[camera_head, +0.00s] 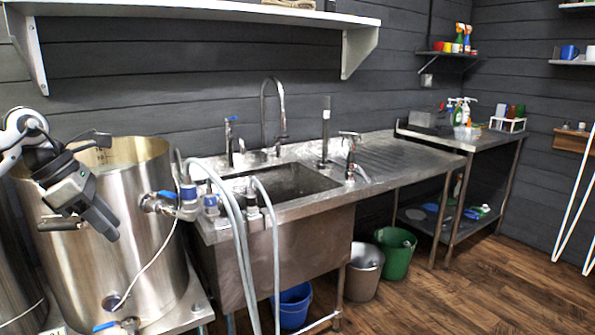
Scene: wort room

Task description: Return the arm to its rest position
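My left arm (28,135) comes in from the left edge, white and dark grey, bent in front of a large steel vat (140,215). My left gripper (80,231) points down before the vat's front wall. Its dark fingers stand apart, with nothing seen between them. It hides part of the vat's left rim and wall. I cannot tell whether it touches the vat. My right arm and gripper are not in view.
A steel sink (280,185) with taps and hoses (236,235) stands right of the vat. A blue bucket (292,304), a grey bucket (363,272) and a green bucket (396,254) stand on the floor. A white shelf (220,12) hangs above. The floor (480,290) at right is clear.

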